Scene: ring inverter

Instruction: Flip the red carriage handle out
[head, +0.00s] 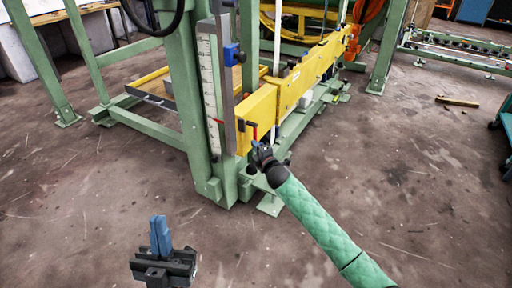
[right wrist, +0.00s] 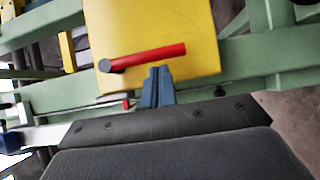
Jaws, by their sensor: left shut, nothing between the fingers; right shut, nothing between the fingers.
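The red carriage handle (right wrist: 150,56) is a red bar with a dark end at its left, lying nearly level across the face of a yellow carriage (right wrist: 200,22). In the head view the handle shows only as a small red piece (head: 255,133) by the near end of the yellow carriage (head: 262,105). My right gripper (right wrist: 159,70) is shut and empty, its blue fingertips just below the handle's middle in the picture; I cannot tell whether they touch it. The right gripper (head: 257,146) also shows in the head view. My left gripper (head: 160,220) is shut and empty, low over the floor.
A green frame post (head: 192,110) with a white scale stands left of the carriage. Green beams run behind and below it. A small red piece (right wrist: 126,104) shows left of my right fingers. The floor in front is clear.

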